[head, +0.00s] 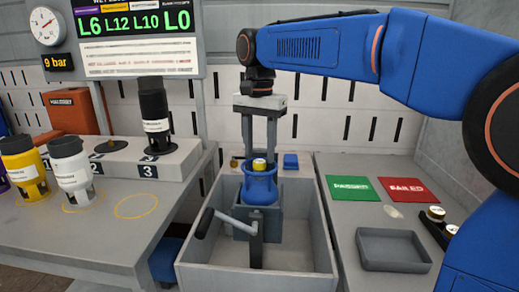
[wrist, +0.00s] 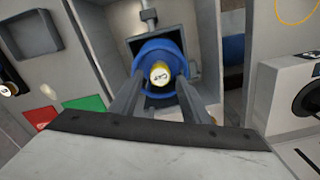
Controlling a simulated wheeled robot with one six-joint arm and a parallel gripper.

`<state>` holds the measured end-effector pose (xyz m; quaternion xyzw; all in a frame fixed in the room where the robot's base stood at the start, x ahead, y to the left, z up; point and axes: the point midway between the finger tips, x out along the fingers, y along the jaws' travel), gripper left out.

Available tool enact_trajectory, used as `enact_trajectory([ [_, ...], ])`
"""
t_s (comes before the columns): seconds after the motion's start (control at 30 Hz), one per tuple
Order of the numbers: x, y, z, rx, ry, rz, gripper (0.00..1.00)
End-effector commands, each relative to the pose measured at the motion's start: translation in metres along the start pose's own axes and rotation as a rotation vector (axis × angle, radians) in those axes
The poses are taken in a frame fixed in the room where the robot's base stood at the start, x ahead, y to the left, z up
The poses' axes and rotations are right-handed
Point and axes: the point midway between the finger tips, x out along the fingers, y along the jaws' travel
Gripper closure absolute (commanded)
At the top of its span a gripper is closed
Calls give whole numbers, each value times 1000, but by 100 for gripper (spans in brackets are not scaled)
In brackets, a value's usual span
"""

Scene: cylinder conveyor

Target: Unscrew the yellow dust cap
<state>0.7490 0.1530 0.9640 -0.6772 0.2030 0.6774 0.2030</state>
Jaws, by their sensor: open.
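The yellow dust cap (head: 259,165) sits on top of the blue cylinder (head: 260,188), which stands upright in a grey vise (head: 256,226) inside a grey tray. In the wrist view the yellow cap (wrist: 159,74) shows a light top with dark marking, in the middle of the blue collar (wrist: 150,52). My gripper (head: 260,150) points straight down above the cylinder. Its two fingers are apart, with the cap between or just below the tips in the wrist view (wrist: 157,80). I cannot tell whether the fingers touch the cap.
The grey tray (head: 190,262) has raised walls, and the vise handle sticks out left. A green mat (head: 351,189), a red mat (head: 405,190) and an empty grey bin (head: 393,262) lie on the right. Yellow, white and black cylinders stand on the left bench.

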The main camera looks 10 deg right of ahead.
Motion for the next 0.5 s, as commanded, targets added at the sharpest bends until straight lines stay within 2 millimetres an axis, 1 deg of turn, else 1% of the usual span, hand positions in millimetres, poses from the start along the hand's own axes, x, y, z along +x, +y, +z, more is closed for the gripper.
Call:
enact_trajectory([
  [0.3,0,0,0,318,0,0,58],
  [0.4,0,0,0,377,0,0,58],
  [0.5,0,0,0,398,0,0,58],
])
